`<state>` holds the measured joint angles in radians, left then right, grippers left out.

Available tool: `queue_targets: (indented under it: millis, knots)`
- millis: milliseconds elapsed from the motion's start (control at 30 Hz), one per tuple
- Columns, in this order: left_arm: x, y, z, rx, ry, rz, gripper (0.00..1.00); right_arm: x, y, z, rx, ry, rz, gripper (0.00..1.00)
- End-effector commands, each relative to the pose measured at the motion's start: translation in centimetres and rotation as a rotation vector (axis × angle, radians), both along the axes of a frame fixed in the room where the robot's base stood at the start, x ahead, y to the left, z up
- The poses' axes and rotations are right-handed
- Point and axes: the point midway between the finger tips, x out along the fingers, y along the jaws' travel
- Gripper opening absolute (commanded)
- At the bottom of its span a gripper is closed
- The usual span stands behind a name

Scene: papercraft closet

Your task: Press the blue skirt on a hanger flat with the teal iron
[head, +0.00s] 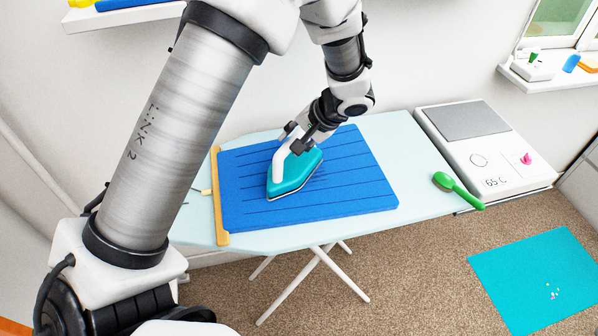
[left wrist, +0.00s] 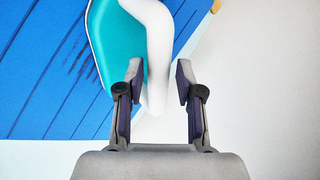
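The blue skirt (head: 350,180) lies flat on the pale ironing board, with pleat lines across it. Its wooden hanger (head: 217,200) runs along its left edge. The teal iron (head: 298,175) with a white handle rests on the middle of the skirt. Dark crease marks show beside the iron, also on the skirt in the left wrist view (left wrist: 40,60). My right gripper is not in view.
The ironing board (head: 420,165) has bare cloth right of the skirt. A green brush (head: 457,190) lies at its right end, beside a white station (head: 484,150) reading "65 C". A teal mat (head: 540,280) lies on the carpet. A shelf (head: 125,15) and window sill (head: 550,72) are above.

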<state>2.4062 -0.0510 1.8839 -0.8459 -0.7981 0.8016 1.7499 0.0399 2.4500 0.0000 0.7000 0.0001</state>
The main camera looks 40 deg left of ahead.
Motion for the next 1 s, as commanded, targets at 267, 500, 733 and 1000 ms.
queue_targets:
  millis: [267,500,733,1000]
  knots:
    - [0.01,-0.01,0.07,0.0,0.0,0.0,0.36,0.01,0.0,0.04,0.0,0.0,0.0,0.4]
    - [0.02,-0.01,0.55,-0.001,-0.001,0.001,0.36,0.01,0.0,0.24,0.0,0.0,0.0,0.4]
    - [0.01,-0.01,0.68,-0.001,0.0,0.0,0.36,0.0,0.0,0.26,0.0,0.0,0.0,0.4]
    - [0.01,-0.01,0.68,0.0,0.0,0.0,0.0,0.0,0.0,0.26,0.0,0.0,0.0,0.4]
